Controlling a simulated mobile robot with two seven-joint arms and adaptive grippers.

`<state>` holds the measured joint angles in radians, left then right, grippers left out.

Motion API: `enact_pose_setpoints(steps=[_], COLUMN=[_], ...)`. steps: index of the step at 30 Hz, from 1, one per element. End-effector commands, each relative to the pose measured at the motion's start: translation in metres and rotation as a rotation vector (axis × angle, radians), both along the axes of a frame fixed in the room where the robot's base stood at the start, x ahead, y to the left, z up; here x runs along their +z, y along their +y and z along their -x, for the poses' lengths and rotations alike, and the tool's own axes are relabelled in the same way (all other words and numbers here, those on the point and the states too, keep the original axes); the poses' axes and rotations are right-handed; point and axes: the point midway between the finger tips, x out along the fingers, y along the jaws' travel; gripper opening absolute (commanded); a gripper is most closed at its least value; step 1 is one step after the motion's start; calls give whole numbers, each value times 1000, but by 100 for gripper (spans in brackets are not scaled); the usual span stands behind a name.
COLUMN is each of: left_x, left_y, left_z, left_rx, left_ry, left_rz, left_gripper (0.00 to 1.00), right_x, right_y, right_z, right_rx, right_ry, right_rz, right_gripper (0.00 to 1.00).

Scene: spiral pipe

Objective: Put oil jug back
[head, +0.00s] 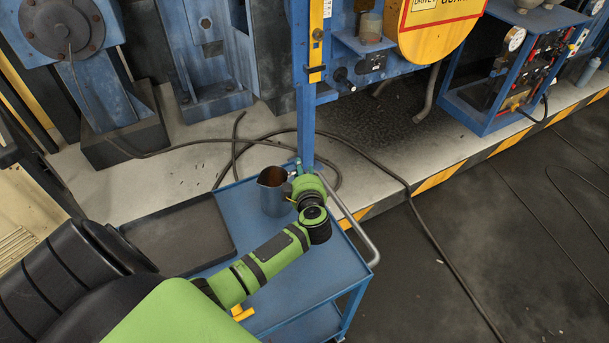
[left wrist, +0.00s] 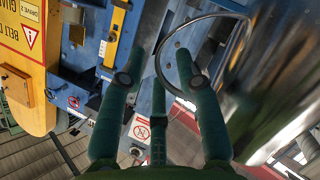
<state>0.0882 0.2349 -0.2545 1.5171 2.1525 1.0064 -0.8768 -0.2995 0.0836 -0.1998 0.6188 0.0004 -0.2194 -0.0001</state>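The oil jug (head: 272,192), a grey metal can with a brown inside, stands upright on the blue cart (head: 280,287) in the head view. My left gripper (head: 298,172) is close on its right side, near the cart's far corner. In the left wrist view, the green fingers of my left gripper (left wrist: 165,65) are spread apart. A thin curved loop (left wrist: 160,62) passes by the right finger, and a shiny metal surface (left wrist: 285,75) fills the right side, likely the jug. I cannot tell whether any finger touches it. My right gripper is out of view.
A dark tray (head: 180,238) lies on the cart's left side, and a yellow item (head: 242,313) lies near its front. A grey handrail (head: 362,240) edges the cart. Blue machinery (head: 305,100) with a small shelf (head: 367,43) stands behind. A cable (head: 425,232) crosses the floor.

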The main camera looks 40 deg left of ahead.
Motion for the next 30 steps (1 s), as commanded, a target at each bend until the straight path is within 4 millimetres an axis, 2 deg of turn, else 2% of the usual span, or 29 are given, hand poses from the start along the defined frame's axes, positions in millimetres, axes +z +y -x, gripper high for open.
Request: enact_pose_setpoints(steps=[5, 12, 18, 30], left_x=[7, 22, 32, 35], left_y=[-19, -53, -71, -77], left_z=[19, 55, 75, 81], left_rx=[-1, -1, 0, 0], left_ry=[-1, -1, -1, -2], left_rz=[4, 4, 0, 0], left_gripper=[34, 34, 34, 34], right_x=[0, 0, 0, 0], right_y=[2, 3, 3, 3], right_z=[0, 0, 0, 0], right_rx=[0, -1, -1, -1], right_ry=[-1, 0, 0, 0], right_rz=[-2, -3, -3, -4], right_gripper=[0, 0, 0, 0])
